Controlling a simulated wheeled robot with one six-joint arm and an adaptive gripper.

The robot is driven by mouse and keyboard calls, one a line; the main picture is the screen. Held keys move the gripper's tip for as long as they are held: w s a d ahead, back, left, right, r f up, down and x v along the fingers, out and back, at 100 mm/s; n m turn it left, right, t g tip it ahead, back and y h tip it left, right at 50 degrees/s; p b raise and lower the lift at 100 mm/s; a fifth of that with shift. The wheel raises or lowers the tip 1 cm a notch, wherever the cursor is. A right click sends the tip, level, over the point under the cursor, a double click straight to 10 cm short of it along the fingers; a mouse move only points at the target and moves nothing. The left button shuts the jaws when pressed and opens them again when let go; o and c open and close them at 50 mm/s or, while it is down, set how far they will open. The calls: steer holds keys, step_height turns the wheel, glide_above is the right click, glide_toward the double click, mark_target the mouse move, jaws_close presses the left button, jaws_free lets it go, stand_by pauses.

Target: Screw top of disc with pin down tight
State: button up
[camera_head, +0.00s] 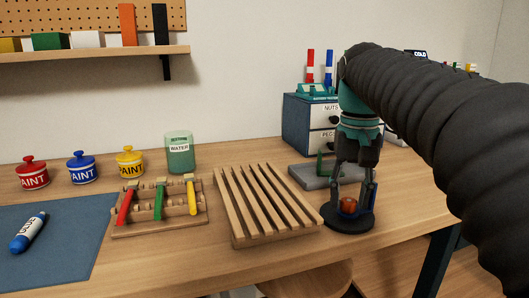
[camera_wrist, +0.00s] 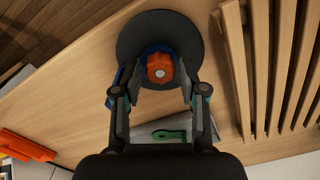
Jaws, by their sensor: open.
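A round black disc (camera_head: 348,220) lies flat near the front right of the table, beside the slatted rack. An orange lobed knob (camera_head: 348,205) sits at its centre, with a blue part partly visible beneath it. My gripper (camera_head: 350,200) points down over the disc. Its open fingers (camera_wrist: 161,78) stand on either side of the knob. I cannot tell whether the fingertips touch it.
A wooden slatted rack (camera_head: 262,204) stands close to the left of the disc. A grey tray (camera_head: 315,176) with a green item lies behind. A blue drawer cabinet (camera_head: 300,125) stands at the back. The table's front edge is close to the disc.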

steer(key=n, duration=0.8)
steer(key=shift+n, duration=0.3)
steer(key=n, duration=0.8)
